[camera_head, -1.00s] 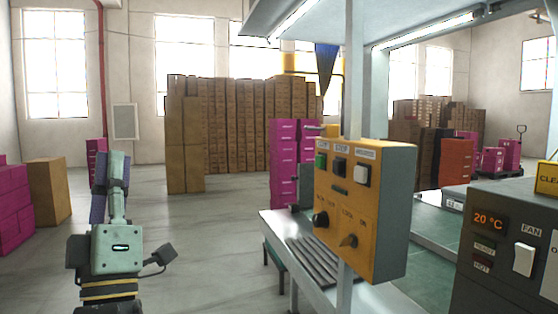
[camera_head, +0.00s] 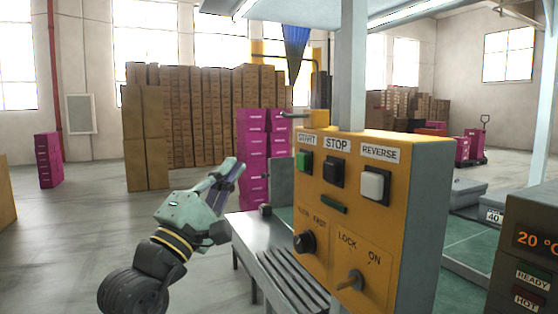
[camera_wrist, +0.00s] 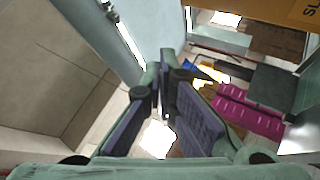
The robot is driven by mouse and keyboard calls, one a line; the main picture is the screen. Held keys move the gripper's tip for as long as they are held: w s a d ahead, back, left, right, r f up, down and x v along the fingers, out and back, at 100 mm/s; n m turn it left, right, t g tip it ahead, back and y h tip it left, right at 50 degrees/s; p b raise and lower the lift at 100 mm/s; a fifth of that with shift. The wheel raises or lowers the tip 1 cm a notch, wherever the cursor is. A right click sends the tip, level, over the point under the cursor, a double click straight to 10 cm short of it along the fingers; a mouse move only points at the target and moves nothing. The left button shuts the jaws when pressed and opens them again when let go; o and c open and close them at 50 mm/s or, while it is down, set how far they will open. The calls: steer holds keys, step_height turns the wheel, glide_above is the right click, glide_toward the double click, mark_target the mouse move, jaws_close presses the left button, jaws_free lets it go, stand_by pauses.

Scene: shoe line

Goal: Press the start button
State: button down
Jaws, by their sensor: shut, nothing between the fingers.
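The green start button (camera_head: 304,160) sits under the START label at the upper left of the yellow control box (camera_head: 372,221) in the head view. A black stop button (camera_head: 334,172) and a white reverse button (camera_head: 375,185) are to its right. My gripper (camera_head: 232,168) is left of the box, its fingertips pointing up and right, apart from the start button. In the wrist view my gripper (camera_wrist: 165,82) is shut and empty. A yellow panel edge (camera_wrist: 270,12) shows at the top right there; the start button is not visible in that view.
Below the buttons are a speed knob (camera_head: 304,242) and a LOCK/ON switch (camera_head: 350,281). A grey post (camera_head: 350,70) rises behind the box. Pink boxes (camera_head: 252,150) stand behind my gripper.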

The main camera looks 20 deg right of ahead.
mark_target(303, 162)
steer(key=shift+w+d+f+g, duration=0.1)
steer(key=shift+w+d+g, duration=0.15)
steer(key=shift+d, duration=0.25)
steer(key=shift+s, duration=0.15)
steer(key=d+p, duration=0.1)
steer(key=d, duration=0.7)
steer(key=shift+w+d, duration=0.25)
steer(key=shift+d, duration=0.1)
stand_by(1.0)
steer(key=shift+d+p, duration=0.3)
steer(key=shift+d, duration=0.1)
